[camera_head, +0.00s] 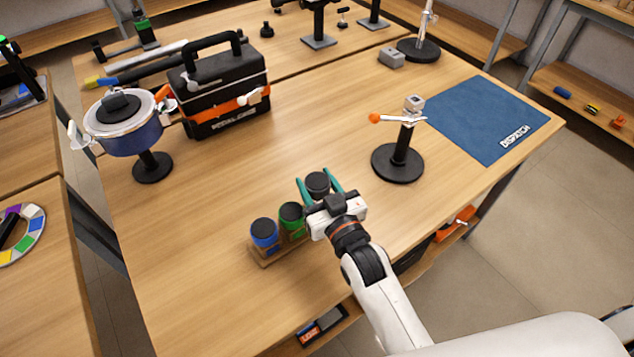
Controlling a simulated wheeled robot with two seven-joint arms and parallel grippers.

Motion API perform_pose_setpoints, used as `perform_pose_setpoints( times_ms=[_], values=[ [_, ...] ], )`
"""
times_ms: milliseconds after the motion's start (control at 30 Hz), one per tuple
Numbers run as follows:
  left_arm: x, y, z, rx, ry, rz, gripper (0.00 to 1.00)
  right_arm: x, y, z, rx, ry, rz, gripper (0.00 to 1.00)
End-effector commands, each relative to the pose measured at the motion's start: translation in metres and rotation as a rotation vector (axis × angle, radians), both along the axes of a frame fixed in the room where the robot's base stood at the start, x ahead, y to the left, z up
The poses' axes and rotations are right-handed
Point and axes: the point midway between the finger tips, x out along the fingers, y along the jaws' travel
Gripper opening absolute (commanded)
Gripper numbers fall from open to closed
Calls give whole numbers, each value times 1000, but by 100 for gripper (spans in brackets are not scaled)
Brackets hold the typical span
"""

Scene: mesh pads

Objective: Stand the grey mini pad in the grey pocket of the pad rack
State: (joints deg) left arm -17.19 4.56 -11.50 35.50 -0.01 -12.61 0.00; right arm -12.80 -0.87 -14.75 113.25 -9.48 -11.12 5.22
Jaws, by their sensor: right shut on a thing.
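The pad rack (267,262) is a low wooden holder near the table's front edge. A blue-banded pad (264,233) and a green-banded pad (291,216) stand upright in it. The grey mini pad (317,182), a dark short cylinder, is at the rack's right end, between the teal fingers of my right gripper (316,185). My right gripper is shut on it. The gripper body hides its lower part and the grey pocket, so I cannot tell whether it sits in the pocket or is above it. My left gripper is not in view.
A black stand (398,160) with an orange-tipped lever stands to the right. A blue dispatch mat (485,115) lies at the far right. A black case (218,90) and a blue pot on a stand (130,130) are at the back left. The table's middle is clear.

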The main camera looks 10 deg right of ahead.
Motion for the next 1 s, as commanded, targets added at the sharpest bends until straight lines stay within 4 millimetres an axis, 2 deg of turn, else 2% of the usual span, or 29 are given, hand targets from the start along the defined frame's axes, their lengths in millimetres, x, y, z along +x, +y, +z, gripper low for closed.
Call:
perform_pose_setpoints(
  times_ms=[1000],
  values=[
    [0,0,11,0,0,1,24,0,0,1,0,0,0,24]
  ],
)
